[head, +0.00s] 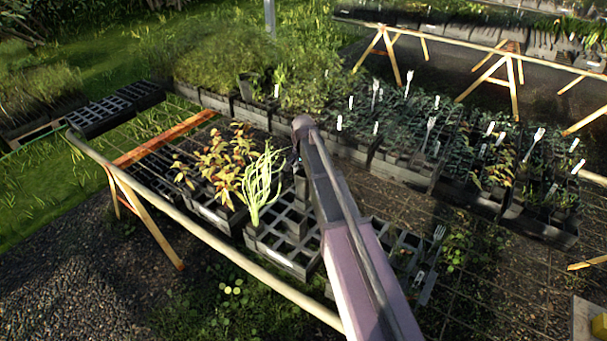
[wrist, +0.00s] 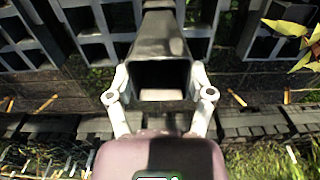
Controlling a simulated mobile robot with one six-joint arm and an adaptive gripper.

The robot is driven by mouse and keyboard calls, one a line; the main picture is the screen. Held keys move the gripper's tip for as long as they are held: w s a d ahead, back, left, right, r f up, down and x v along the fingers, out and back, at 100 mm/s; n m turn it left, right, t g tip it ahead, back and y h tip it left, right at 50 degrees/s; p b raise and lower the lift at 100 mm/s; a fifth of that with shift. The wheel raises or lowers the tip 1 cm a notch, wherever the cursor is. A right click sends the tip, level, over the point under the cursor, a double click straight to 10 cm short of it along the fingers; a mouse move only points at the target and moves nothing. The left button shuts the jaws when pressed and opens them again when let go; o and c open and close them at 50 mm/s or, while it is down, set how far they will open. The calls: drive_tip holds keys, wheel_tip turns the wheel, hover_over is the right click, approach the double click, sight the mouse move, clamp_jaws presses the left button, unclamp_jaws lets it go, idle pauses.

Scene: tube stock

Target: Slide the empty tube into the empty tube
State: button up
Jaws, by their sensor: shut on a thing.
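My gripper (wrist: 160,82) is shut on a black square tube (wrist: 163,42); one pale finger presses on each side of it. The tube's near end is open, and I see into its hollow inside. Its far end reaches over a black grid tray, and I cannot tell whether it touches or enters anything there. In the head view a dark upright tube (head: 301,186) shows just left of my arm, above the tray (head: 285,262). My fingers are hidden behind my arm there. I cannot make out the other empty tube separately.
The grid tray has several open cells. A leafy plant with yellow-orange leaves (head: 218,158) and a pale green spiky plant (head: 261,185) stand close left of my arm. Potted seedlings crowd the right (head: 405,128). A wooden rail (head: 215,245) runs along the bench's front.

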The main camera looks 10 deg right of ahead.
drive_tip(key=shift+f+b, duration=2.3)
drive_tip(key=shift+f, duration=0.1)
drive_tip(key=shift+f+b, duration=0.55)
drive_tip(key=o, duration=0.7)
drive_tip(key=shift+r, duration=0.2)
wheel_tip(320, 180, up, 10)
drive_tip(key=p, duration=1.2)
approach(303, 186)
drive_tip(key=shift+s+d+f, duration=0.15)
drive_tip(key=shift+s, duration=0.25)
drive_tip(key=shift+s+d+f, duration=0.1)
drive_tip(key=shift+s+f, duration=0.05)
drive_tip(key=shift+s, duration=0.2)
